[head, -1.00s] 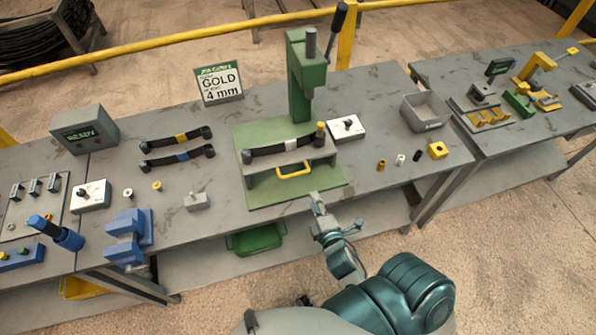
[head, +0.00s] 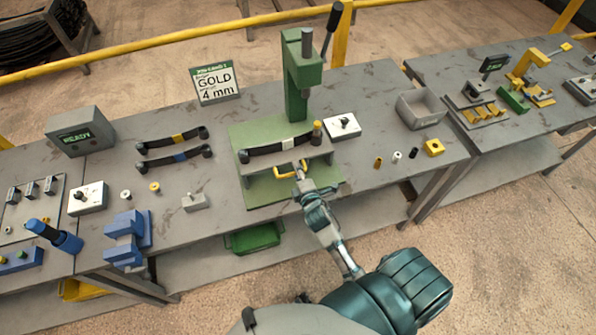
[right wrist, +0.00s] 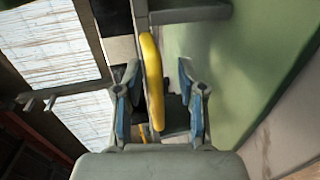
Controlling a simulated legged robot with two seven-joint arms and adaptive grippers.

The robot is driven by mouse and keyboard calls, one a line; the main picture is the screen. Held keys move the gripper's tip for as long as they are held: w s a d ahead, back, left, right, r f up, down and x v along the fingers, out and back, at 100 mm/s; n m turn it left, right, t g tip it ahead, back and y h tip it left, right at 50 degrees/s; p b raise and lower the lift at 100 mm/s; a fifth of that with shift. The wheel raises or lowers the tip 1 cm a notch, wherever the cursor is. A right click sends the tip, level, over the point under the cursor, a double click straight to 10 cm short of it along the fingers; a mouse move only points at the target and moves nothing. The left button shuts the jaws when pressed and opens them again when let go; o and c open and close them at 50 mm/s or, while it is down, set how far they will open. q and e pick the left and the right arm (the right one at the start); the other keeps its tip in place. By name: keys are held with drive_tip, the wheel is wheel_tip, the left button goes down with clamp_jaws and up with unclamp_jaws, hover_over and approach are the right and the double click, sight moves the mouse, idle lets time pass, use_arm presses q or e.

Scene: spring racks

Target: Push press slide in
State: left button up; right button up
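The green press (head: 299,85) stands on a green base plate (head: 257,192) at the middle of the bench. Its grey slide (head: 259,163) carries a black bar (head: 275,149) with a light band, and a yellow handle (head: 284,171) is on the slide's front. My right gripper (head: 299,174) is at the handle's right part, which it partly hides. In the right wrist view the gripper (right wrist: 158,72) is open, with the yellow handle (right wrist: 152,82) between its fingers, closer to the left finger; neither finger is clearly closed on it. My left gripper is out of view.
A white switch box (head: 343,126) is right of the press. A grey bin (head: 419,108) and small parts lie further right. Two black bars (head: 172,140) and a small grey block (head: 195,202) lie left. A sign (head: 215,85) reads GOLD 4 mm.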

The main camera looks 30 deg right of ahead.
sight(290, 158)
drive_tip(key=shift+a+r, duration=0.15)
drive_tip(key=shift+a, duration=0.45)
drive_tip(key=c, duration=0.6)
drive_tip(key=shift+a+r, duration=0.1)
drive_tip(key=shift+a, duration=0.15)
clamp_jaws()
drive_tip(key=w, duration=0.1)
drive_tip(key=w+d, duration=0.1)
drive_tip(key=w, duration=0.1)
drive_tip(key=w+d, duration=0.1)
drive_tip(key=w, duration=0.1)
drive_tip(key=shift+w+r+p, duration=0.1)
drive_tip(key=shift+w+p, duration=0.1)
drive_tip(key=shift+p, duration=0.15)
drive_tip(key=x, duration=0.5)
drive_tip(key=shift+w+r, duration=0.15)
drive_tip(key=shift+w, duration=0.3)
drive_tip(key=shift+w+d+r, duration=0.1)
drive_tip(key=shift+w+d, duration=0.05)
drive_tip(key=shift+w, duration=0.1)
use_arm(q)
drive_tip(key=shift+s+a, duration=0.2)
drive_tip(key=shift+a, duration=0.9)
use_arm(e)
drive_tip(key=shift+r, duration=0.15)
